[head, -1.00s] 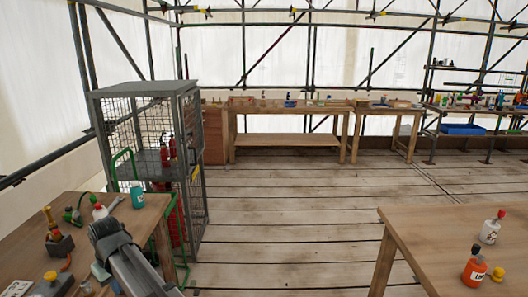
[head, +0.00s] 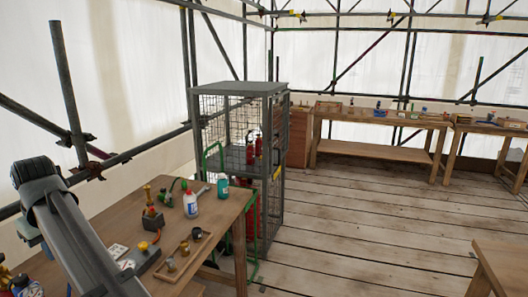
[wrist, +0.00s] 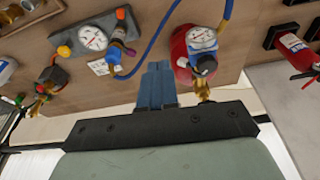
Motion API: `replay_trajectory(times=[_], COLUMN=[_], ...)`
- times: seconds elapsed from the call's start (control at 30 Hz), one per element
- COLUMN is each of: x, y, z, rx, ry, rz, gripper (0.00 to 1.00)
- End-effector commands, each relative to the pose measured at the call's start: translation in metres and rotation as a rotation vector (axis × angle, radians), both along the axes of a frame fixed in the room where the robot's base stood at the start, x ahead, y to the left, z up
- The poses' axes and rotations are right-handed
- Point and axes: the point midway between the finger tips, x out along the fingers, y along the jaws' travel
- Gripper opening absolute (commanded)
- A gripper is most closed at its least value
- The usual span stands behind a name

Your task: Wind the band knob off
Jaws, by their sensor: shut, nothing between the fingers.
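My gripper (wrist: 158,85) shows in the wrist view, its blue fingers shut with nothing between them, near the edge of a wooden surface. To its left is a pressure gauge (wrist: 92,38) on a grey block, beside a fitting with a purple and blue knob (wrist: 118,52). The fingers lie between these two and appear to touch neither. I cannot tell which knob is the band knob. In the head view, my gripper is out of sight.
A wooden table (head: 205,240) at left holds a white bottle (head: 191,204), a teal container (head: 222,188) and a small tray (head: 190,252). A wire cage (head: 240,150) with red extinguishers stands behind it. The plank floor (head: 370,235) is clear. A blue hose (wrist: 150,40) curves beside the fingers.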

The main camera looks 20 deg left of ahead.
Motion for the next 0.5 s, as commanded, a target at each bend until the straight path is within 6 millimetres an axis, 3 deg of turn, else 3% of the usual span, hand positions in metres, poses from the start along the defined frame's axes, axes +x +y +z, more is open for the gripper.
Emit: replay_trajectory(times=[0.03, 0.2, 0.5], x=[-0.013, -0.039, -0.051], y=[0.007, 0.016, 0.019], z=[0.009, 0.028, 0.031], rx=[0.003, 0.009, 0.011], ry=[-0.001, -0.003, -0.004], rz=[0.019, 0.061, 0.079], gripper=[0.0, 0.0, 0.0])
